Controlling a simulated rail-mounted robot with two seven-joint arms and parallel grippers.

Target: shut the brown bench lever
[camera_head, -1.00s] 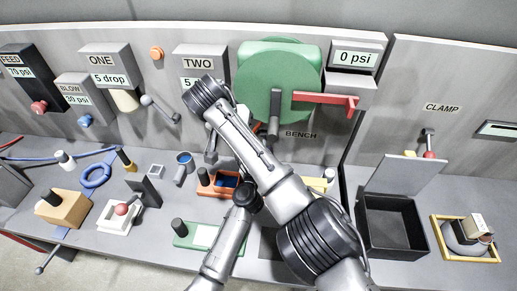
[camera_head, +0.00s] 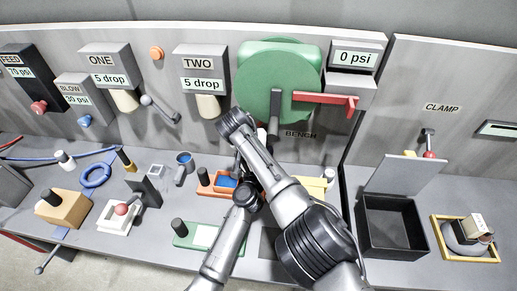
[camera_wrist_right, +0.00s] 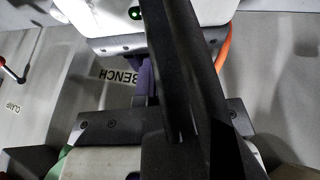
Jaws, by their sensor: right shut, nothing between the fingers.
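The BENCH label (camera_head: 300,134) sits on the panel below a round green housing (camera_head: 278,85). A dark grey-brown bar (camera_head: 274,112) hangs down the front of that housing, beside a red handle (camera_head: 325,98). I cannot tell whether this bar is the brown bench lever; no other clearly brown lever shows. My right forearm reaches up to the left of the label, and its gripper is mostly hidden in the head view. In the right wrist view my right gripper (camera_wrist_right: 185,115) is shut and empty, with the upside-down BENCH label beyond it. I cannot make out my left gripper.
An open black box (camera_head: 392,225) stands on the right of the bench. An orange tray (camera_head: 205,186) and a green block (camera_head: 190,236) lie close to my arms. Box TWO (camera_head: 202,62) with its pale nozzle is on the panel left of the housing.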

